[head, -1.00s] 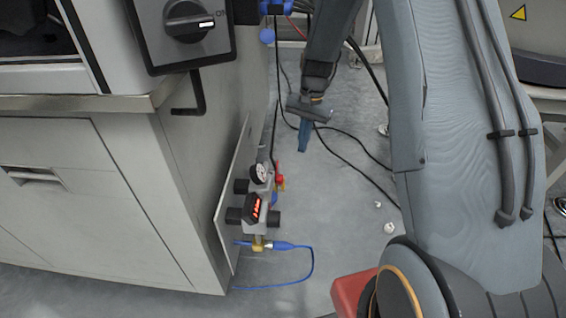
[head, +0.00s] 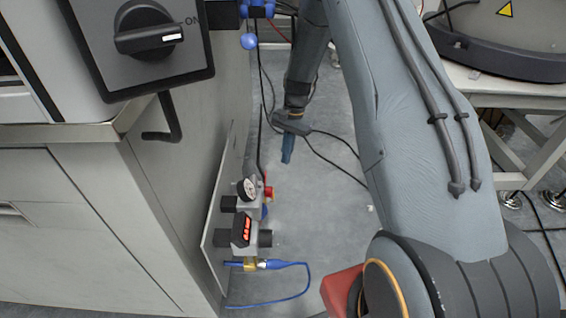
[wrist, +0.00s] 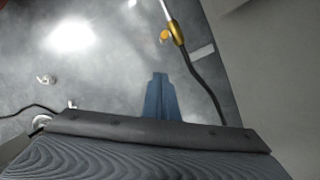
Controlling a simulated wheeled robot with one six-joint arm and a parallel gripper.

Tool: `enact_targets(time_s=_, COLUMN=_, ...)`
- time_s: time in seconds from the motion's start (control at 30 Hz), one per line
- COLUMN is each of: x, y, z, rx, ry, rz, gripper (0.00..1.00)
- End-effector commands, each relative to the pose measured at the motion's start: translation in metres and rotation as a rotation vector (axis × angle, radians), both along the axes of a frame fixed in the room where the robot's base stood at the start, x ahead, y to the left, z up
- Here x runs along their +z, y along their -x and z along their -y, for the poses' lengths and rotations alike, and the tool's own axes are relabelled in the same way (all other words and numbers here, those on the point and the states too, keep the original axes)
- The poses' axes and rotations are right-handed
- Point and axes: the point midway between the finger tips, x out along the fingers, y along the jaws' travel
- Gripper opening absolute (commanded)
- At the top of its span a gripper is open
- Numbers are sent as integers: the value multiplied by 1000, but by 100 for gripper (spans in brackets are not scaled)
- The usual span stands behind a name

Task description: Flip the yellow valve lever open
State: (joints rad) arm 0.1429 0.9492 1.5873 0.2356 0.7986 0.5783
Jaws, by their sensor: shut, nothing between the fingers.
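A small yellow valve (wrist: 176,33) shows in the upper part of the wrist view, between a pale straight pipe and a dark hose. Its short yellow lever (wrist: 164,36) sticks out to the left. I cannot make out this valve in the head view. My gripper (wrist: 158,76) has blue fingers, closed together and empty. In the wrist view the fingertips are below and slightly left of the valve, apart from it. In the head view my gripper (head: 287,160) points down over open floor, behind and right of the gauge panel.
A panel on the cabinet side carries a round gauge (head: 247,188), a red-digit display (head: 242,230), a red handle (head: 268,192) and a blue hose (head: 290,295). A rotary switch (head: 155,38) is at upper left. Black cables cross the grey floor.

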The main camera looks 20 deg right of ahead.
Motion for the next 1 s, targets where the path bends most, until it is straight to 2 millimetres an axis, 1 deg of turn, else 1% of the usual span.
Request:
enact_targets(time_s=0.03, x=-12, y=2, z=-2, rx=0, ry=0, rz=-3, gripper=0)
enact_targets(time_s=0.4, x=-83, y=12, z=-14, rx=-1, ry=0, rz=-2, gripper=0)
enact_targets(time_s=0.5, x=-81, y=21, z=-27, rx=2, ry=0, rz=1, gripper=0)
enact_targets(time_s=0.7, x=-80, y=34, z=-42, rx=-1, ry=0, rz=1, gripper=0)
enact_targets(time_s=1.0, x=-79, y=37, z=-46, rx=-1, ry=0, rz=0, gripper=0)
